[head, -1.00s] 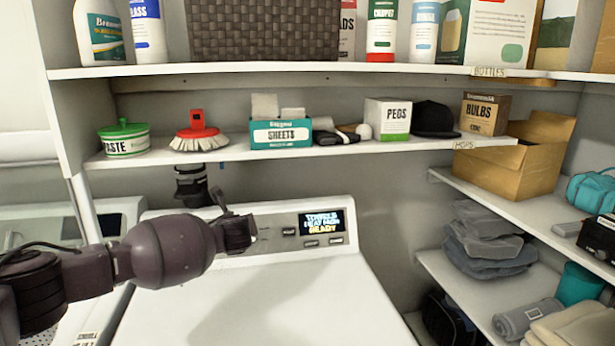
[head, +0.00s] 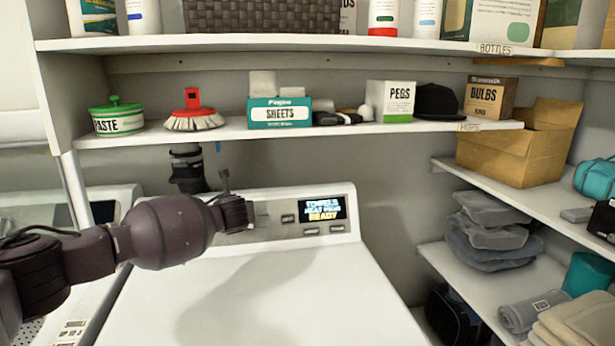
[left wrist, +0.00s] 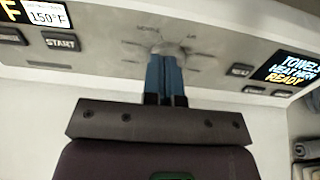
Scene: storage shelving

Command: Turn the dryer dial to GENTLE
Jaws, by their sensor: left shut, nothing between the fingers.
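The white dryer (head: 250,290) stands below the shelves with its control panel at the back. The dial (left wrist: 172,47) is a pale round knob on that panel, with small labels around it too blurred to read. My left gripper (left wrist: 166,58) has its blue fingers shut together with nothing between them, the tips at the dial's lower edge; I cannot tell whether they touch it. In the head view my left gripper (head: 240,213) is in front of the panel and hides the dial. My right gripper is not in view.
A shelf (head: 350,128) with a sheets box (head: 280,115), a red brush (head: 193,112) and a pegs box (head: 397,102) hangs above the panel. Side shelves stand right. Another panel with a START button (left wrist: 60,42) is at left in the wrist view.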

